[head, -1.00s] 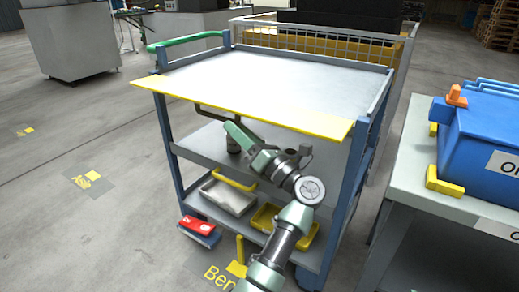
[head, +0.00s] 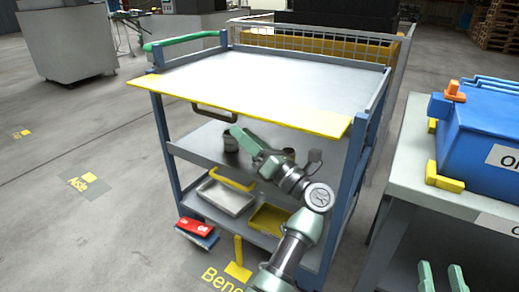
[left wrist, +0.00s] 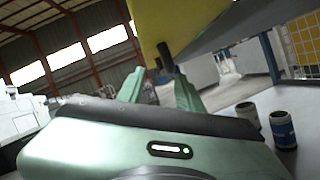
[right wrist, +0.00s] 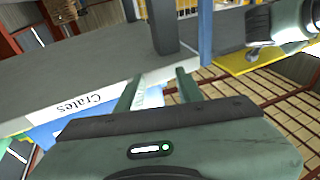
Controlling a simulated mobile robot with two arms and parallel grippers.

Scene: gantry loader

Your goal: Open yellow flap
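The yellow flap (head: 240,107) is a long strip along the front edge of the trolley's top shelf, level with it. A dark bar handle (head: 213,114) hangs beneath it. My left gripper (head: 236,132) is just below the handle's right end. In the left wrist view, the flap (left wrist: 170,22) is overhead and the handle (left wrist: 166,58) shows between the two spread fingers (left wrist: 158,85); I cannot tell if they touch it. My right gripper (head: 441,275) is low at the right, fingers apart and empty. In the right wrist view its fingers (right wrist: 155,88) face a grey bench edge.
The blue-framed trolley (head: 359,160) holds dark cans (head: 230,143) on its middle shelf and trays (head: 225,198) on its lower shelf. A grey bench (head: 410,185) with a blue crate (head: 483,150) stands to the right.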

